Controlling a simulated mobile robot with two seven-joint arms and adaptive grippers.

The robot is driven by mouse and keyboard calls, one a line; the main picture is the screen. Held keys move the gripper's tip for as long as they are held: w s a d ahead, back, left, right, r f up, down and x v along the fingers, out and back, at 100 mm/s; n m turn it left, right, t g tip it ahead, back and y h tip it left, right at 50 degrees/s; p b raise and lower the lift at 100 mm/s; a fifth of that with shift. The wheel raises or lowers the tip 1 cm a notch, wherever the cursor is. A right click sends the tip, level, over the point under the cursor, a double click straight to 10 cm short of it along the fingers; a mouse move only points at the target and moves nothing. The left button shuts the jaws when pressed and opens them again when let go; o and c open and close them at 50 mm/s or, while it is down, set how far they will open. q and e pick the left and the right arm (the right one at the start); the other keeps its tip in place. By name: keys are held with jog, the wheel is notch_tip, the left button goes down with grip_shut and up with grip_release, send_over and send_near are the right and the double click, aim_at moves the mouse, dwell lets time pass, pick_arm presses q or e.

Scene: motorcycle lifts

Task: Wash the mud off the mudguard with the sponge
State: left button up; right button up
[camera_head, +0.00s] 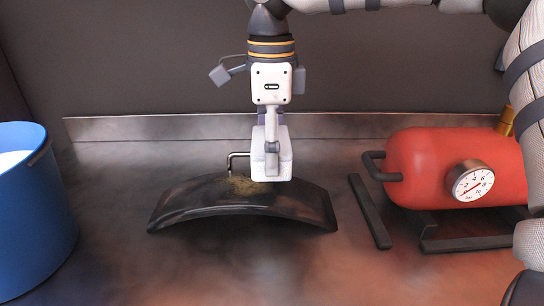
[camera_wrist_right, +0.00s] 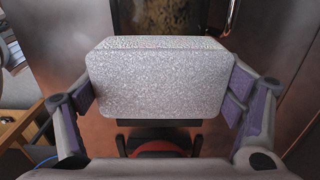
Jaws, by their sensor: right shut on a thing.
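The mudguard (camera_head: 200,204) is a black arched piece lying on the metal bench in the head view. A patch of brownish mud (camera_head: 243,186) is on its top. My right gripper (camera_head: 272,160) comes down from above and is shut on a pale block, the sponge (camera_head: 284,160). In the right wrist view the grey-white, speckled sponge (camera_wrist_right: 155,82) sits between the two fingers. The sponge's lower end overlaps the mudguard's top beside the mud; I cannot tell whether they touch. My left gripper is not in view.
A blue bucket (camera_head: 35,220) with pale contents stands at the left. A red tank (camera_head: 430,160) with a round gauge (camera_head: 473,183) stands on dark rails at the right. A bent metal rod (camera_head: 236,156) rises behind the mudguard. The bench in front is clear.

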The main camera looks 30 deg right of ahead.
jog(key=shift+r, duration=1.85)
